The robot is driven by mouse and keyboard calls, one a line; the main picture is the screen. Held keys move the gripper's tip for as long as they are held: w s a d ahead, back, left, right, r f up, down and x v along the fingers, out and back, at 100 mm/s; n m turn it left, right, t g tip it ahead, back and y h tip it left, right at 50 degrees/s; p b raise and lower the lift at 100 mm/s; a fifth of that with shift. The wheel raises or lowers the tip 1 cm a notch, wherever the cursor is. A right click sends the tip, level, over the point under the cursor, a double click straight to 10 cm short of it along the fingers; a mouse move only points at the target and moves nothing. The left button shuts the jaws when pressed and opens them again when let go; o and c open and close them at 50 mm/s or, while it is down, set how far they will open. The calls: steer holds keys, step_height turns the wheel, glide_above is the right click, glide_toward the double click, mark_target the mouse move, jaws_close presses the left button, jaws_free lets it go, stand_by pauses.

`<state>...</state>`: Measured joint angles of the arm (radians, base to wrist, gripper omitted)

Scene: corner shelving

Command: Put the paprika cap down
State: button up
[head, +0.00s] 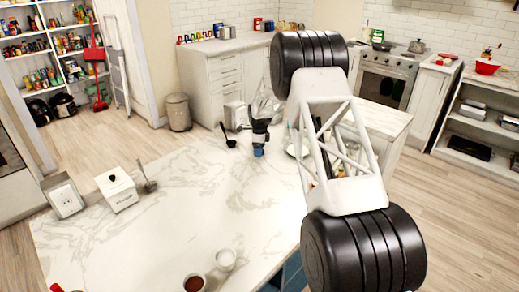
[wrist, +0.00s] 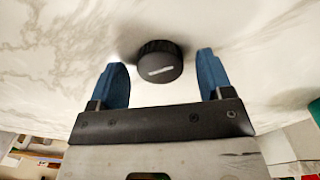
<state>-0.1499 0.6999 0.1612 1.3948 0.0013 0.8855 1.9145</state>
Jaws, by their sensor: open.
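The paprika cap, a round black cap with ridged sides and a small pale mark (wrist: 160,62), rests on the marble counter in the wrist view. My gripper (wrist: 163,68) has its blue fingers spread, one on each side of the cap, with visible gaps between. In the head view my gripper (head: 258,151) points down at the counter's far part, and I cannot make out the cap there. An open container with reddish-brown contents (head: 194,283) stands at the near edge; I cannot tell whether it is the paprika jar.
A small white cup (head: 225,259) stands by the open container. A dark ladle (head: 228,137) lies left of my gripper. A white lidded box (head: 117,190) and an outlet box (head: 66,199) stand at the left. The middle of the marble counter (head: 190,195) is clear.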

steer(key=shift+r, duration=0.15)
step_height(320, 180, up, 12)
stand_by(0.6)
stand_by(0.5)
steer(key=s+d+r+n, duration=0.35)
steer(key=s+r, duration=0.45)
steer(key=s, duration=0.3)
steer(key=s+d+r+n+t, duration=0.1)
steer(key=s+d+r+n, duration=0.25)
steer(key=s+r, duration=0.6)
steer(key=s+d+r+n, duration=0.3)
steer(key=s+d+r, duration=0.15)
steer(key=s, duration=0.95)
steer(key=s+d+f+n, duration=0.1)
steer(key=s+n, duration=0.4)
steer(key=s, duration=1.3)
steer(key=s+d+f+n+t, duration=0.1)
steer(key=s+n, duration=0.4)
steer(key=s, duration=1.4)
steer(key=shift+d+f+t, duration=0.3)
steer(key=shift+d+f, duration=0.45)
steer(key=shift+d, duration=0.35)
